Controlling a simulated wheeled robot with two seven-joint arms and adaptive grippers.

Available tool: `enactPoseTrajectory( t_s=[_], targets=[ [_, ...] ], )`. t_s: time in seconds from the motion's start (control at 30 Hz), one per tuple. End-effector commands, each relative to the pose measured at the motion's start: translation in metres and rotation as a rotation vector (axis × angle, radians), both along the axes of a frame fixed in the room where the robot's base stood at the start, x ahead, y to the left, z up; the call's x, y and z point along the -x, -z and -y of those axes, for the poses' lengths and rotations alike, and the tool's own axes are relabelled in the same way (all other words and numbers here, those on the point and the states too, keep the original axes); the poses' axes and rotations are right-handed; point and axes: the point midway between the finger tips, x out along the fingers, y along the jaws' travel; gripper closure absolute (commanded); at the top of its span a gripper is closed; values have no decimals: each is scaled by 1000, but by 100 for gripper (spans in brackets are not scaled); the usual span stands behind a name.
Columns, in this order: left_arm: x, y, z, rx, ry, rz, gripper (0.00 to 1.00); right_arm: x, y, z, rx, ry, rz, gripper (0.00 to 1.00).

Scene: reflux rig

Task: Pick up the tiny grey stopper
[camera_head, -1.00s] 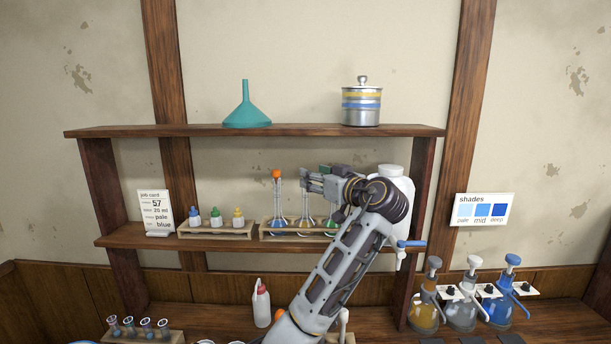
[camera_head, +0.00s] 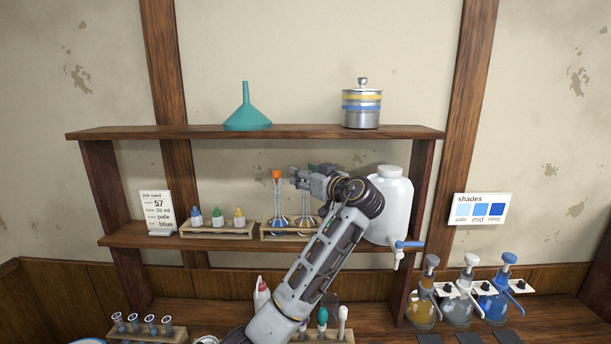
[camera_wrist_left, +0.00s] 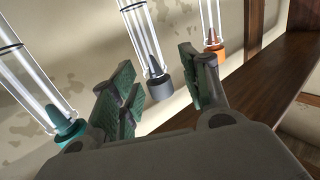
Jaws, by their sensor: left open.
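The tiny grey stopper (camera_wrist_left: 158,88) sits in the neck of the middle glass flask in the left wrist view, which shows the flasks inverted. My left gripper (camera_wrist_left: 163,92) is open, its green-padded fingers on either side of the stopper, with gaps visible. An orange stopper (camera_wrist_left: 214,44) and a teal stopper (camera_wrist_left: 70,132) sit in the flasks to either side. In the head view my left gripper (camera_head: 299,178) is at the flask necks, beside the orange stopper (camera_head: 276,174), and covers the grey stopper. My right gripper is not in view.
The flasks stand in a wooden rack (camera_head: 268,235) on the middle shelf. Small dropper bottles in another rack (camera_head: 213,232) are to the left. A large white jug (camera_head: 392,205) stands close to my arm on the right. The upper shelf (camera_head: 300,131) runs above the gripper.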

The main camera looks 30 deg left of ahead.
Motion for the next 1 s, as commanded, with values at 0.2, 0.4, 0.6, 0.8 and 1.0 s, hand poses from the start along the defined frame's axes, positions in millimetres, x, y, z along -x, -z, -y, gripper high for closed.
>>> enactPoseTrajectory(
  t_s=[0.2,0.4,0.6,0.8,1.0],
  targets=[
    [0,1,0,-1,0,-1,54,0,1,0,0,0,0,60],
    [0,0,0,-1,0,-1,67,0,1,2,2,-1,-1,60],
    [0,0,0,-1,0,-1,88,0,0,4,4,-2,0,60],
    [0,0,1,0,1,-1,89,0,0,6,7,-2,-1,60],
    [0,0,1,0,1,0,89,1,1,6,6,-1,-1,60]
  ],
)
